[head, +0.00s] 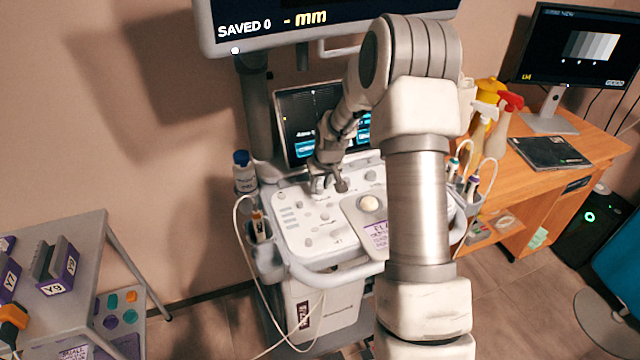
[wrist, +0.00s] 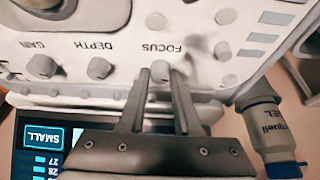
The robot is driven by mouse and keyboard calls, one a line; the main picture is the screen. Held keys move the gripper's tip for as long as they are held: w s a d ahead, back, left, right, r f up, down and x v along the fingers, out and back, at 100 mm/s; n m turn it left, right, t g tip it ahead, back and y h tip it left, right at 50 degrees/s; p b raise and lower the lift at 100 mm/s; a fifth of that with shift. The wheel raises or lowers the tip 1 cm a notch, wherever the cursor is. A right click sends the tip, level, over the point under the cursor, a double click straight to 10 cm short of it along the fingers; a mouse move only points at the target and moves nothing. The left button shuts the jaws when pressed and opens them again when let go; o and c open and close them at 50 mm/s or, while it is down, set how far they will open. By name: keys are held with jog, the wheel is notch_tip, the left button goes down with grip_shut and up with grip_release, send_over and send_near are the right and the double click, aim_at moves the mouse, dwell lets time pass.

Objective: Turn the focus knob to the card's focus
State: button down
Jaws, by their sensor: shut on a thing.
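The ultrasound console (head: 300,245) has a pale control panel with knobs and a trackball (head: 370,203). In the wrist view the focus knob (wrist: 160,68) sits beside the upside-down FOCUS label, between my fingertips. My gripper (wrist: 160,82) is shut on it, one finger on each side; it also shows over the panel's far part in the head view (head: 326,185). The knob's pointer cannot be made out. A small purple and white card (head: 378,236) lies on the panel near the trackball; its print is too small to read surely.
The DEPTH knob (wrist: 99,68) and GAIN knob (wrist: 41,66) are close by. A touch screen (head: 296,115) stands behind the panel. A blue-capped bottle (head: 243,175) and a probe (head: 258,223) are at the console's left. A desk with spray bottles (head: 503,120) stands right.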

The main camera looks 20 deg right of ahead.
jog(key=c, duration=0.6)
grip_release()
jog(key=p+v, duration=0.1)
jog(key=v, duration=1.6)
jog(key=shift+r, duration=0.25)
